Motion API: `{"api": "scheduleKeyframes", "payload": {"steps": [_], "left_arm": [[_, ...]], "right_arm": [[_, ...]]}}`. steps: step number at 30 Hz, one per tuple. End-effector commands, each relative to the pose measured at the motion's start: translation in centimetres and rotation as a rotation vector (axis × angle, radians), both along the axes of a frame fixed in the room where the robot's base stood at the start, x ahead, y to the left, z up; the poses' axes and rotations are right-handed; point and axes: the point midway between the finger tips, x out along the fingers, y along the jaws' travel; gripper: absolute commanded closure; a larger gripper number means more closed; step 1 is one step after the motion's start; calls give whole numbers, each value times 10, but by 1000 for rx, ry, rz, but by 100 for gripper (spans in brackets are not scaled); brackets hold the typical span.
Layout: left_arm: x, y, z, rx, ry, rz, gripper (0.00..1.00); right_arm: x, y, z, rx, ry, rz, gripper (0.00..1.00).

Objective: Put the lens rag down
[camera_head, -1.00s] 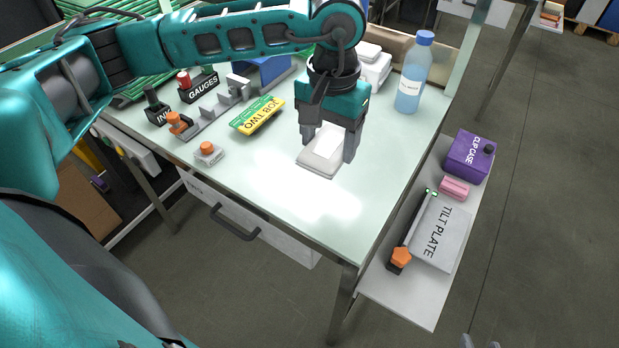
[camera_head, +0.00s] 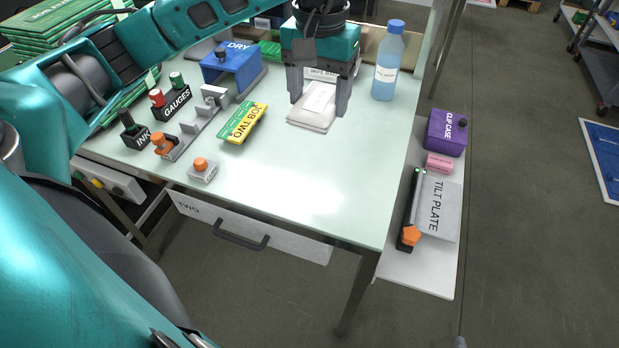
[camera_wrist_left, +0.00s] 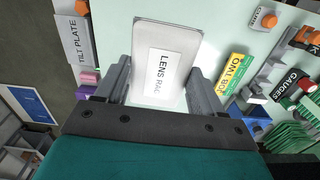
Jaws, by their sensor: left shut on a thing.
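The lens rag (camera_head: 308,122) is a flat pale grey pad with a white label; the label LENS RAG reads clearly in the left wrist view (camera_wrist_left: 180,38). My left gripper (camera_head: 319,106) points down with its fingers on either side of the rag and is shut on it. The rag is over the back middle of the pale green bench top (camera_head: 290,185), low down; I cannot tell if it touches the top. My right gripper is not clearly in view.
A water bottle (camera_head: 386,70) stands right of the gripper. The yellow-green JOB TWO tag (camera_head: 243,122), GAUGES block (camera_head: 172,104) and blue DRY box (camera_head: 232,66) are left. The bench's front right is clear.

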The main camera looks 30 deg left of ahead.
Motion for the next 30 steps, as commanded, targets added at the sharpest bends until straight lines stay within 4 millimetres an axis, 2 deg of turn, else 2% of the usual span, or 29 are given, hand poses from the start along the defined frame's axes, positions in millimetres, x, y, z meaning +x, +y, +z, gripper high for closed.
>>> {"api": "scheduleKeyframes", "payload": {"steps": [3,7,11,21,25,30], "left_arm": [[-1,13,11,-1,4,40,56],[-2,17,2,-2,8,52,56],[-3,18,-26,0,12,54,56],[-3,17,-114,0,10,53,56],[-3,17,-134,-2,7,52,56],[-2,17,-145,-1,5,52,56]], "right_arm": [[0,0,1,0,0,0,5],[0,0,-3,0,-1,0,5],[0,0,-7,0,0,0,5],[0,0,-6,-1,0,-1,5],[0,0,-6,0,-1,-1,5],[0,0,-6,0,-1,-1,5]]}}
